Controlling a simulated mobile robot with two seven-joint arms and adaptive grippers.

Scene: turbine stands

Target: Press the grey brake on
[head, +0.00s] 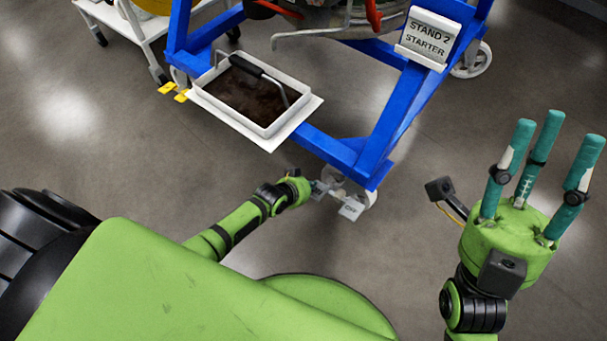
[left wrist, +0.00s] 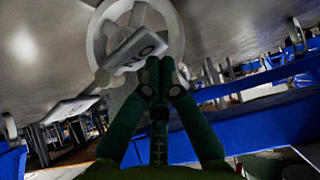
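The grey brake (head: 351,208) is a small flat pedal by the caster at the near corner of the blue stand. In the left wrist view the grey brake (left wrist: 138,50) carries dark letters, seemingly ON upside down, in front of a pale wheel. My left gripper (head: 318,188) reaches low to the floor just left of the brake. In the left wrist view its fingertips (left wrist: 166,76) are together, just below the pedal plate; whether they touch it I cannot tell. My right gripper (head: 544,155) is raised at the right with three fingers apart, empty.
The blue stand (head: 400,115) bears a STAND 2 STARTER sign (head: 428,38) and a white tray (head: 245,125) with dark contents. A white cart (head: 148,30) stands behind. The near floor is clear.

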